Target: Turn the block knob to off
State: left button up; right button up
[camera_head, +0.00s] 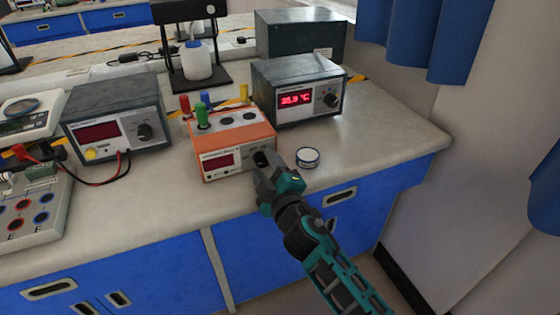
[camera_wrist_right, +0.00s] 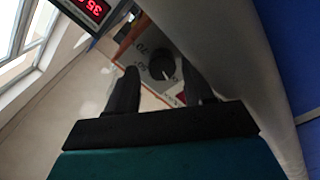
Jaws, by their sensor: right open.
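The orange block (camera_head: 212,140) with tubes in its top stands on the bench; its front has a small dark red display (camera_head: 218,162). In the head view my right gripper (camera_head: 266,164) is at the right part of the block's front and hides the knob there. In the right wrist view the round black knob (camera_wrist_right: 162,64) shows between the tips of my open right gripper (camera_wrist_right: 158,72). A light pointer line on the knob points down and slightly right in that picture. I cannot tell whether a finger touches it. My left gripper is not in view.
A grey heater box (camera_head: 298,88) with a lit red display stands right behind the block. A grey power supply (camera_head: 115,115) stands left. A small round lidded tin (camera_head: 308,157) sits just right of my gripper. Bare bench lies right of it and in front of the power supply.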

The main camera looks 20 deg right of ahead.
jog(key=shift+s+a+f, duration=0.1)
jog(key=shift+f, duration=0.2)
